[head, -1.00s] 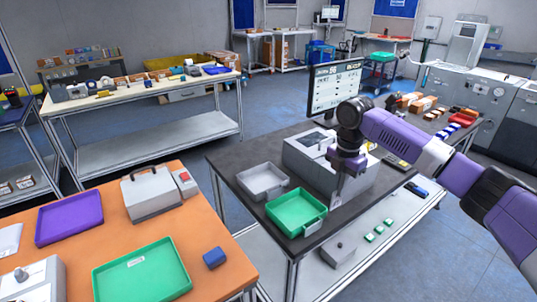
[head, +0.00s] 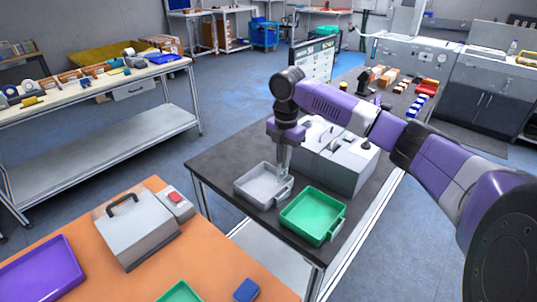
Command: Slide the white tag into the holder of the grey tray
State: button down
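The grey tray (head: 250,199) lies on the dark table beside the green tray. It has a small holder (head: 284,191) on its right-hand side. My gripper (head: 285,177) points down right over that holder, at the right edge of the tray. The fingertips look close to the holder, but I cannot tell whether they touch it. The fingers are small and pale here, so I cannot tell whether they are open or shut. I cannot make out the white tag, in the gripper or elsewhere.
The green tray (head: 312,226) stands just right of the grey one. A grey boxy machine (head: 345,165) stands close behind my gripper, with a screen (head: 312,62) beyond it. An orange table (head: 205,262) at front left holds a grey case (head: 135,228) and a purple tray (head: 40,272).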

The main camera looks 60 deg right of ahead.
aim_at(283, 177)
jog(key=shift+w+f+b, duration=0.1)
jog(key=shift+f+b, duration=1.8)
jog(key=shift+f, duration=0.45)
jog(key=shift+f+b, duration=0.55)
jog(key=shift+f, duration=1)
jog(key=c, duration=2.1)
grip_release()
jog(key=o, duration=0.5)
